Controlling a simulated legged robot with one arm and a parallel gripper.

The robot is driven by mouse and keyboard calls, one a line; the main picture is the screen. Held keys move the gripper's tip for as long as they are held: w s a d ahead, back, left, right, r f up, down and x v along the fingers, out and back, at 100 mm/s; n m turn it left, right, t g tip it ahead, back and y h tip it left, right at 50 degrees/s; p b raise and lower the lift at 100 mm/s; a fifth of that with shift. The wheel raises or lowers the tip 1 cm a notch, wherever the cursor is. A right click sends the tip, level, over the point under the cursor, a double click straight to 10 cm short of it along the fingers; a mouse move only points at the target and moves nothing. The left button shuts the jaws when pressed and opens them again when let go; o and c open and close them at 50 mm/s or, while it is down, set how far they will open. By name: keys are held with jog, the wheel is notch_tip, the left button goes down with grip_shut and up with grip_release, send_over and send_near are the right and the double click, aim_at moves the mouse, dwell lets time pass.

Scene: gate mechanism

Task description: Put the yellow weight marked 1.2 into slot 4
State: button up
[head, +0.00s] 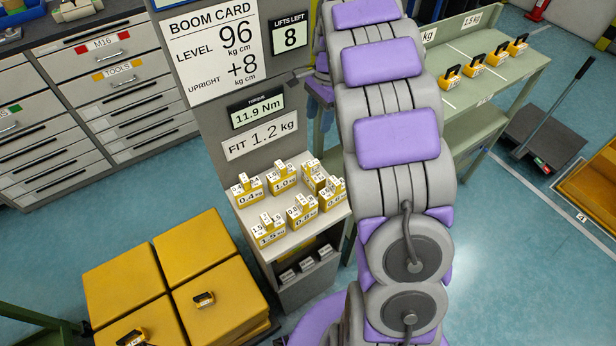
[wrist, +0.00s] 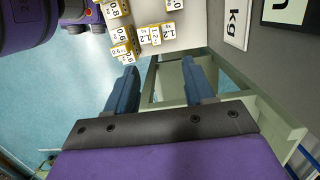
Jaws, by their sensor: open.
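The yellow weight marked 1.2 (wrist: 152,36) sits on the pale shelf top (wrist: 185,40) in the wrist view, beside weights marked 0.6 (wrist: 122,38) and 0.8. In the head view, a yellow weight (head: 313,179) at the back of the stand's shelf is probably the same one, but its label is not readable. My gripper (wrist: 158,64) is open and empty. Its two blue fingers point toward the shelf, apart from the weights. No slot 4 can be identified; a small tag reading 4 (head: 582,217) is by an orange tray at right.
Yellow blocks (head: 125,278) stand at lower left. A green bench (head: 478,105) holds several weights.

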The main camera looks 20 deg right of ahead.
jog(key=b, duration=0.3)
send_near(313, 162)
jog(key=f, duration=0.2)
jog(key=a+f, duration=0.1)
jog(key=f, duration=0.2)
jog(key=shift+w+a+f, duration=0.1)
jog(key=shift+a, duration=0.15)
jog(key=shift+s+f+b, duration=0.2)
jog(key=shift+f+b, duration=0.25)
jog(key=shift+f, duration=0.9)
jog(key=shift+s+f+b, duration=0.2)
jog(key=shift+f+b, duration=0.25)
jog(key=shift+f, duration=0.95)
jog(key=shift+r, duration=0.1)
grip_shut()
